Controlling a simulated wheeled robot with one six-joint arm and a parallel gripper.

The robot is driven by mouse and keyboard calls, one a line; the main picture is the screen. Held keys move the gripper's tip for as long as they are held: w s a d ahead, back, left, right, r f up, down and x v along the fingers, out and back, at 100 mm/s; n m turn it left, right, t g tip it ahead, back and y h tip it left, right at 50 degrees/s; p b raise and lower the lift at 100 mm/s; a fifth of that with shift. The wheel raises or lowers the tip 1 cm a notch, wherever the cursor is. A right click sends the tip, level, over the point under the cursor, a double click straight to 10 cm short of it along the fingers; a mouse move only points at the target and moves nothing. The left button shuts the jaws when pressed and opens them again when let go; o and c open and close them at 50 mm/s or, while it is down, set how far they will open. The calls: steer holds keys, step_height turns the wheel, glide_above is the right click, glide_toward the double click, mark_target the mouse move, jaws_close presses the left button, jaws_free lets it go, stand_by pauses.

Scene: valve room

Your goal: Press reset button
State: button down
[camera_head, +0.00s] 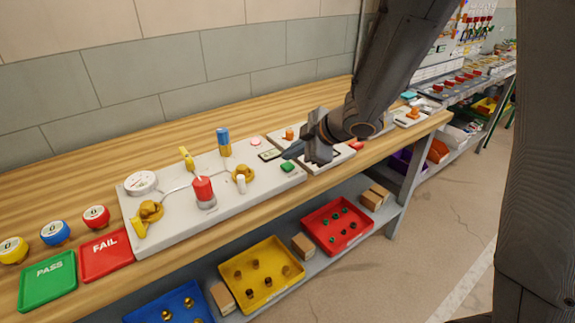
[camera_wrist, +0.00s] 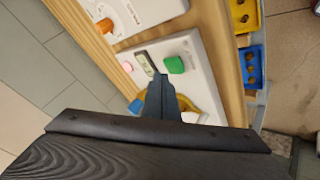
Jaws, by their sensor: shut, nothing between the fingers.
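A white panel (camera_head: 215,180) lies on the wooden bench. Its right end carries a green button (camera_head: 288,167), a small display (camera_head: 270,155) and a pale pink round button (camera_head: 255,141). I cannot read which button is labelled reset. My gripper (camera_head: 287,153) is shut and empty, with its tips close to the display and green button. In the wrist view the shut fingertips (camera_wrist: 160,79) point between the display (camera_wrist: 144,60) and the green button (camera_wrist: 174,65). The pink button (camera_wrist: 127,67) lies to the left. I cannot tell whether the tips touch the panel.
The panel also holds a red cylinder (camera_head: 204,192), brass valves, a blue-topped part (camera_head: 223,142) and a gauge (camera_head: 141,183). A second white panel (camera_head: 338,160) with an orange knob lies under my arm. Yellow (camera_head: 262,303) and red (camera_head: 336,252) bins stand on the lower shelf.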

mark_target(292, 167)
steer(key=shift+f, duration=0.15)
steer(key=shift+f, duration=0.3)
steer(key=shift+f+b, duration=0.5)
stand_by(0.7)
steer(key=shift+r, duration=0.2)
steer(key=shift+r+p, duration=0.75)
steer(key=shift+p, duration=0.4)
step_height(292, 167, up, 5)
steer(key=p, duration=0.6)
stand_by(0.5)
